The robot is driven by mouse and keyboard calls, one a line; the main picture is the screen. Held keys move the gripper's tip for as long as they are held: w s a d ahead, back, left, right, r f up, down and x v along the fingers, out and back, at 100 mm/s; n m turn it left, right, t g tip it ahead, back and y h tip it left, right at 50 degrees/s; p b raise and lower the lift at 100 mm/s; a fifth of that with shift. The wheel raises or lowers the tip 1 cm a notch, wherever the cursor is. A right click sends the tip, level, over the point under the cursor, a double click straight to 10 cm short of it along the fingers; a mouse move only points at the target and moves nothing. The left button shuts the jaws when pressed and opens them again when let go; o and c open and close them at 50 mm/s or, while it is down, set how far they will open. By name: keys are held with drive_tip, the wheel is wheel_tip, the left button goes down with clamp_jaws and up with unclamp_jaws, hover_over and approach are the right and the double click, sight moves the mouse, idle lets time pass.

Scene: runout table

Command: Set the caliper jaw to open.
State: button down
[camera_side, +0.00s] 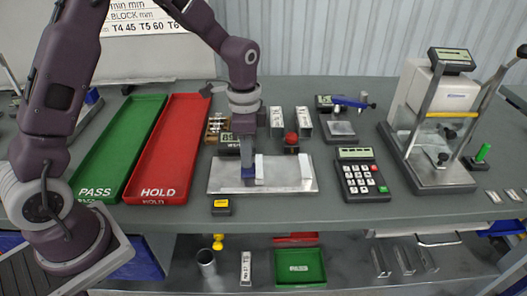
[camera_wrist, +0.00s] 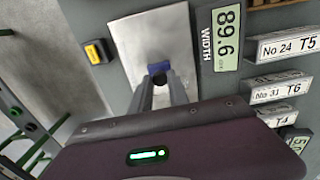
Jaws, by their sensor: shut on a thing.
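The caliper is a flat metal plate (camera_side: 285,187) near the table's front, with two pale upright jaws, one near its middle (camera_side: 260,169) and one toward its right end (camera_side: 305,167). There is a wide gap between these jaws. A blue handle (camera_side: 248,173) stands just left of the middle jaw. My gripper (camera_side: 246,166) points down and is shut on the blue handle. In the wrist view, my fingers (camera_wrist: 160,88) reach the blue handle (camera_wrist: 158,67) over the plate (camera_wrist: 150,30); a dark round part shows between them.
A green PASS tray (camera_side: 122,145) and a red HOLD tray (camera_side: 172,140) lie left. A yellow-topped button box (camera_side: 221,207) sits in front of the plate. A keypad (camera_side: 361,178) and a press-like stand (camera_side: 428,150) are right. Labelled blocks (camera_side: 277,120) stand behind.

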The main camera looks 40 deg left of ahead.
drive_tip(key=c, duration=1.3)
unclamp_jaws()
drive_tip(key=shift+o, duration=0.2)
wheel_tip(320, 180, up, 7)
drive_tip(key=shift+r, duration=0.1)
drive_tip(key=shift+r, duration=0.1)
drive_tip(key=s+r+n+t, duration=0.2)
drive_tip(key=s+r+n, duration=0.1)
drive_tip(key=s+r, duration=0.6)
drive_tip(key=s+r+n+t, duration=0.1)
drive_tip(key=s+n+t, duration=0.2)
drive_tip(key=s, duration=1.1)
drive_tip(key=n, duration=0.3)
drive_tip(key=shift+s+d+t, duration=0.3)
